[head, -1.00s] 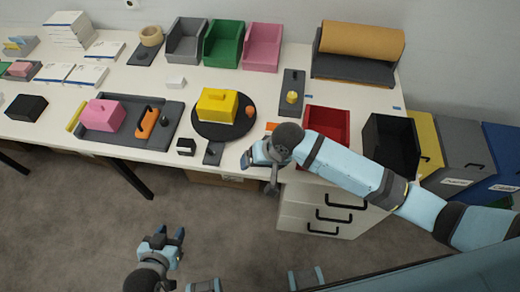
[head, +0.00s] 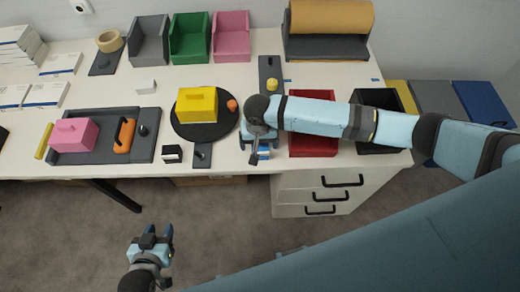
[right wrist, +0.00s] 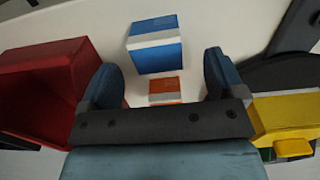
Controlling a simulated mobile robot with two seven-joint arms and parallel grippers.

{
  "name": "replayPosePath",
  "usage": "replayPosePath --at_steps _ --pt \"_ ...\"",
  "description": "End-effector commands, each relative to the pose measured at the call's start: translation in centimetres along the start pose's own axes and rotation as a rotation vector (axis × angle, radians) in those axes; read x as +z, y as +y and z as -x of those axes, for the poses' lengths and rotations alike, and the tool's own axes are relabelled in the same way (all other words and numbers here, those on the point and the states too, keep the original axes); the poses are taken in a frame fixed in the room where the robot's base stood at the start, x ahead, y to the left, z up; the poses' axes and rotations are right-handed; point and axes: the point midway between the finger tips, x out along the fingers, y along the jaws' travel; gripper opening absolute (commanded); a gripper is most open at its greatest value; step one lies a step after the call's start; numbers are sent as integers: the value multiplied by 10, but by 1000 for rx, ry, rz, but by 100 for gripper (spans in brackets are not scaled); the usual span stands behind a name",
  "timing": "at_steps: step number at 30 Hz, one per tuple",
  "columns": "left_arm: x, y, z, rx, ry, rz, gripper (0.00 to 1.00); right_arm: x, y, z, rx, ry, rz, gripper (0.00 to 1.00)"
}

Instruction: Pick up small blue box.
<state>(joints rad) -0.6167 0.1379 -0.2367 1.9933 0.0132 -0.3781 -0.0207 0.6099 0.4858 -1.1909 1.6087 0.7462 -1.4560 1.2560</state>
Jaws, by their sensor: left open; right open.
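The small blue box (right wrist: 155,46) has a white band and stands on the white table. It is beyond the fingertips of my right gripper (right wrist: 161,78) in the right wrist view, apart from them. In the head view the blue box (head: 265,153) shows only partly, beside my right gripper (head: 256,142) near the table's front edge. My right gripper is open and empty. An orange box (right wrist: 165,89) with a pale band shows between its fingers, nearer the palm in the picture. My left gripper (head: 152,237) is open and empty, in front of the table over the floor.
A red bin (head: 312,148) stands right of my right gripper. A round black board (head: 190,130) with a yellow block (head: 196,104) lies to its left, near a dark slab (head: 204,158) and a small black-and-white box (head: 172,153). A drawer unit (head: 320,192) is below.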

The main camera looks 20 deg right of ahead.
Motion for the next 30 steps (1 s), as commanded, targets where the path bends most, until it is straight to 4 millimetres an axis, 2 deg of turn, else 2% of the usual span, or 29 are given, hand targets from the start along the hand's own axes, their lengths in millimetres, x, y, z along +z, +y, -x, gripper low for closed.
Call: replayPosePath --at_steps 5,15,23,26,30 --pt "0 -1 0 -1 -1 -1 43 -1 1 -11 0 0 0 88" --pt "-4 -2 2 -2 2 -2 43 -4 4 -56 0 1 1 88" --pt "-5 -2 2 -3 4 -3 43 -4 4 -59 -1 1 0 88" --pt "-6 -2 2 -3 4 -3 43 -4 4 -59 -1 1 0 70" --pt "-6 -2 2 -3 4 -3 43 -4 4 -59 -1 1 0 38"
